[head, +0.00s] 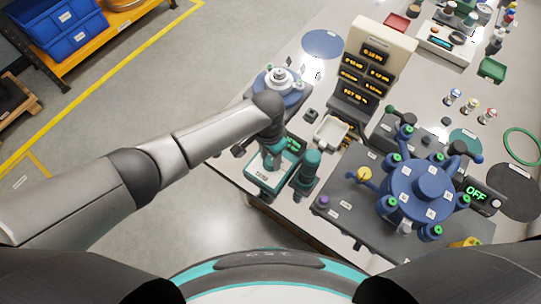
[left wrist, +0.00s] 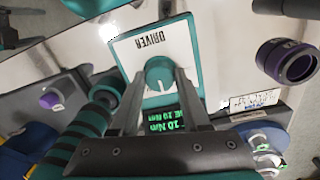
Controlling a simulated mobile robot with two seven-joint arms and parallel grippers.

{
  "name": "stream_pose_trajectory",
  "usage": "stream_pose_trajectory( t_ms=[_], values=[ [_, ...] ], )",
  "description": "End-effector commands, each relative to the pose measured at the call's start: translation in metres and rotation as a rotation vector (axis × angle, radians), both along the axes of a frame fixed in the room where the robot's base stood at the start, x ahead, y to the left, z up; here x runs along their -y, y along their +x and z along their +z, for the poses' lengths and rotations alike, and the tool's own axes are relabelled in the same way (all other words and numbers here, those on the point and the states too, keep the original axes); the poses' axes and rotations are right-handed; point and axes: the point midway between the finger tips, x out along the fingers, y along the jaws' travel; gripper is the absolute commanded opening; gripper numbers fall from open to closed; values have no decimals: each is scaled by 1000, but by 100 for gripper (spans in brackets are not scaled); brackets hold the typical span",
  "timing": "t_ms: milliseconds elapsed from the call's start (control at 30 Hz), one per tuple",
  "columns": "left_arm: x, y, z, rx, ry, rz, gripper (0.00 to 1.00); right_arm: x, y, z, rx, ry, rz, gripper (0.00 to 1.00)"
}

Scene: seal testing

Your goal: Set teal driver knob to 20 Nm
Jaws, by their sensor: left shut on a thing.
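The teal driver box (head: 264,184) stands near the table's front left edge. In the left wrist view its white face (left wrist: 188,48) reads DRIVER upside down. The round teal knob (left wrist: 158,70) is in the middle of that face, with a pale pointer mark. A green display (left wrist: 170,119) beside the knob appears to read 10 Nm, partly hidden by my fingers. My left gripper (left wrist: 158,80) has its two fingers on either side of the knob, shut on it. In the head view my left gripper (head: 272,150) comes down over the box and hides the knob. My right gripper is not in view.
A teal and dark cylindrical tool (head: 307,173) stands close to the right of the driver. Further right is a blue multi-armed rig (head: 420,187) on a grey plate. A beige display tower (head: 375,60) stands behind. A blue round fixture (head: 290,95) is behind my wrist.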

Motion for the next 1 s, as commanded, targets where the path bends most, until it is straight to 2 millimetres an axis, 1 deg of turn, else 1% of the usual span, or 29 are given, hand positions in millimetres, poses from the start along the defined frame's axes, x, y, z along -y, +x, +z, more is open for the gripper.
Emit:
stream_pose_trajectory(
  t_ms=[267,700,1000],
  values=[
    [0,0,1,-3,0,-102,0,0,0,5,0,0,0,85],
    [1,0,1,-2,-1,-443,0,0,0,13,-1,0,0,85],
    [1,1,0,-1,0,-617,0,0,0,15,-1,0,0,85]
  ],
)
